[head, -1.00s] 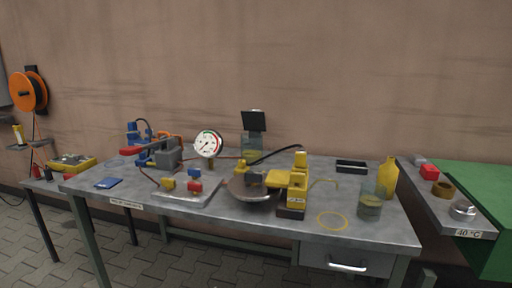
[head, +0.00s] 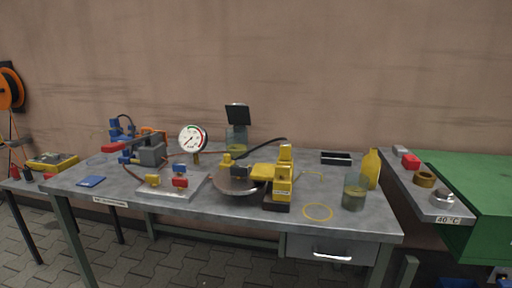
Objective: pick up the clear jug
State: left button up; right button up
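The clear jug (head: 354,193) looks like a transparent cylinder with some yellowish-green liquid low in it. It stands upright near the right end of the grey metal table (head: 250,210), just in front of a yellow bottle (head: 372,169). Another transparent vessel (head: 237,139) with yellowish contents stands at the back middle, partly hidden by a dark panel above it. I cannot see a handle clearly on either vessel. Neither of my grippers is in view.
A yellow ring (head: 318,212) lies left of the jug. A yellow and black device (head: 281,180) and a round gauge (head: 193,138) stand further left. A black tray (head: 336,158) is behind. A side shelf (head: 428,203) with small parts is at right.

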aim_at(356, 186)
jog(key=i+l+z, duration=0.1)
jog(key=z, duration=0.25)
jog(key=i+z, duration=0.35)
jog(key=l+z, duration=0.1)
jog(key=z, duration=0.25)
jog(key=i, duration=0.05)
